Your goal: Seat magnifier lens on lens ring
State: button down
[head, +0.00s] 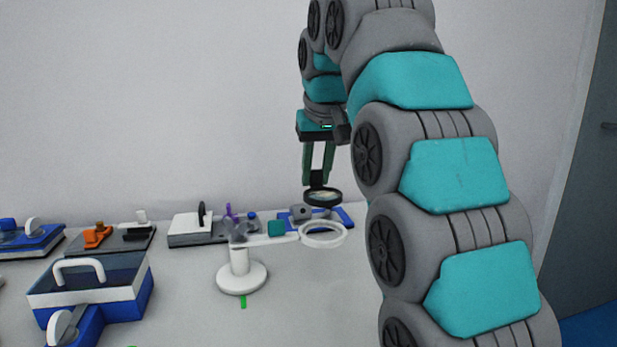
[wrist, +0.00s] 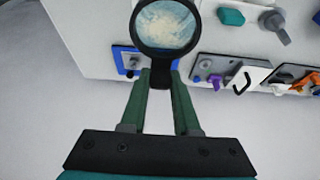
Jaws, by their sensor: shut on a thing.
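The magnifier lens (head: 323,196) is a round, black-rimmed disc with a clear centre. My gripper (head: 318,183) points down and is shut on its rim side. In the wrist view my gripper (wrist: 161,74) holds the lens (wrist: 166,24) beyond its fingertips. The lens ring (head: 323,245) is a white open hoop at the right end of a white arm on a round white stand (head: 241,279). In the head view the lens appears just above the ring, apart from it. In the wrist view the ring is not clearly visible.
A blue tray (head: 346,217) lies behind the ring. A white and grey unit (head: 190,230) and a blue case with a white handle (head: 90,285) stand to the left. The table's front right is clear.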

dwell(0.5)
notch_tip(320, 180, down, 6)
jog(key=b, duration=0.3)
jog(key=shift+b, duration=0.35)
jog(key=shift+f, duration=0.3)
dwell(0.8)
jog(key=c, duration=0.6)
grip_release()
jog(key=shift+o, duration=0.2)
jog(key=shift+r, duration=0.15)
